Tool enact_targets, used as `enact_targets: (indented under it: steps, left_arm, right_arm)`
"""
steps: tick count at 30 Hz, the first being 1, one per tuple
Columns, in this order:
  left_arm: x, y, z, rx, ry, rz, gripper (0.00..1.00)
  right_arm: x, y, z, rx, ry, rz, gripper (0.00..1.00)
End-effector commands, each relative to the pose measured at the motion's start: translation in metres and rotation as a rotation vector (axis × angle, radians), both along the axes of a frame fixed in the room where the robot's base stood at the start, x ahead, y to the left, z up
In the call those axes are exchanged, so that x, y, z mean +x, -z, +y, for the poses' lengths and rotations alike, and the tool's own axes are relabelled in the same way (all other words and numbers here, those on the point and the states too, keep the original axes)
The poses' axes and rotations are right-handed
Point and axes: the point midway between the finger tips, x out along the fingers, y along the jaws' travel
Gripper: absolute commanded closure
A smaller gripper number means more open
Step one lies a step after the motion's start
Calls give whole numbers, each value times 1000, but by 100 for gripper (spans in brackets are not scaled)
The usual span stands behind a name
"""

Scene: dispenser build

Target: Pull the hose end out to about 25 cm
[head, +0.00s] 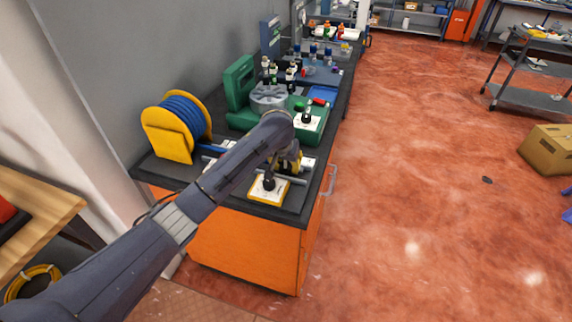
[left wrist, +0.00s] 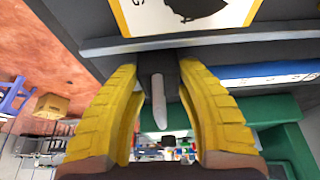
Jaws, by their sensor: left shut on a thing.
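The yellow reel (head: 165,138) with a coiled blue hose (head: 186,112) stands at the left of the dark bench top. A short blue stretch of hose leaves the reel to the right and passes behind my arm. My left gripper (head: 289,161) is over the front part of the bench, to the right of the reel. In the left wrist view its yellow fingers (left wrist: 158,75) are shut on the dark hose end (left wrist: 158,100), which has a pale grey tip. Most of the hose between reel and gripper is hidden by my arm. My right gripper is not in view.
A green machine (head: 240,80) with a grey disc stands behind the gripper. Bottles and a blue tray (head: 323,93) are farther back.

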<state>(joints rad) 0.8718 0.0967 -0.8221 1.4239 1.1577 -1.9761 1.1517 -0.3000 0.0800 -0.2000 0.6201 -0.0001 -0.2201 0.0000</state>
Motion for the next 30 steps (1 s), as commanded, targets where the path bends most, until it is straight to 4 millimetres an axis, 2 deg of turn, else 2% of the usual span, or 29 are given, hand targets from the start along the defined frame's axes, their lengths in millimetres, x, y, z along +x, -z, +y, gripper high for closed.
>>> enact_targets:
  steps: [3,4,10,20,23,30]
  left_arm:
    - [-2,2,-3,-2,3,5,100]
    - [-3,2,-4,-2,2,5,62]
    - [-2,1,-3,-1,2,2,39]
    - [-2,-3,-2,-1,0,0,39]
    - [-5,-12,-1,-2,1,0,39]
    - [-19,-50,4,-2,3,-3,39]
  right_arm:
    - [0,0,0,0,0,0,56]
    - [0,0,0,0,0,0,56]
    - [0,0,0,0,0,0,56]
    - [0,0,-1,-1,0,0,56]
    - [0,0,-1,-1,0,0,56]
    - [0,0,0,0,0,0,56]
